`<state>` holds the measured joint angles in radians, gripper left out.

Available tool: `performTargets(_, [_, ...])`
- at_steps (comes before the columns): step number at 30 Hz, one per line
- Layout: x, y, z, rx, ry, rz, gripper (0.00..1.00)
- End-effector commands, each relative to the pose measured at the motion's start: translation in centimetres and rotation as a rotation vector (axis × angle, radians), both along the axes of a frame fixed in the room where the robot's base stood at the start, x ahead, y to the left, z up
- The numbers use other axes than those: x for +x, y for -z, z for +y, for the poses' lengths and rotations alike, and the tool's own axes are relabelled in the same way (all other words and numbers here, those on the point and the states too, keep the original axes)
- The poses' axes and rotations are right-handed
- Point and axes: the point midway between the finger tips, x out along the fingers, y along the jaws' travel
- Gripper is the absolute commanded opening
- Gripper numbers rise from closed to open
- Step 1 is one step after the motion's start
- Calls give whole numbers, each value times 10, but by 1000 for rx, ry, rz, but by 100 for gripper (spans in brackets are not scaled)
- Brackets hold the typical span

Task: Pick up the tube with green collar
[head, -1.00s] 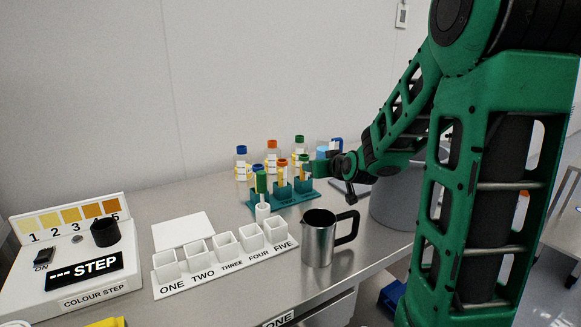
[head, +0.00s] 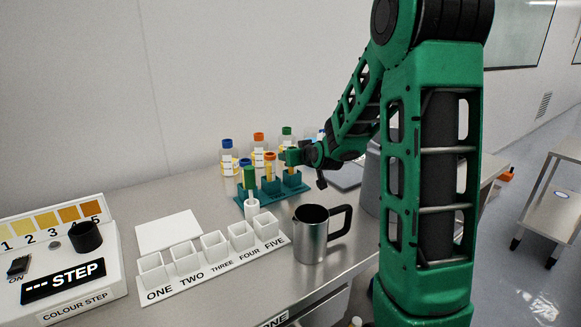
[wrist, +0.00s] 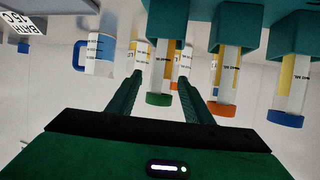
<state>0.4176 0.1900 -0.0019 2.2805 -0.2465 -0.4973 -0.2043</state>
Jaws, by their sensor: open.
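The tube with green collar (wrist: 159,99) stands in a teal rack (head: 272,194); the wrist view shows it upside down, collar lowest. My gripper (wrist: 160,78) is open, and the tube shows between its two fingers in that view, with gaps on both sides. I cannot tell how deep the tube sits between them.
Bottles with blue (head: 227,143), orange (head: 258,137) and green (head: 287,131) caps stand behind the rack. A green-topped tool (head: 250,178) stands in front on a white holder (head: 251,208). A metal jug (head: 311,240) and white numbered cups (head: 213,243) are nearer.

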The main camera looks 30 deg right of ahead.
Motion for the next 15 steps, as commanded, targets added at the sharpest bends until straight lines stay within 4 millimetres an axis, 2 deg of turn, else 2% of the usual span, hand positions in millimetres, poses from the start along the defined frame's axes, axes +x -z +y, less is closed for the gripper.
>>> performTargets(6, [26,13,-3,1,0,1,46])
performTargets(15, [35,16,-5,0,0,0,46])
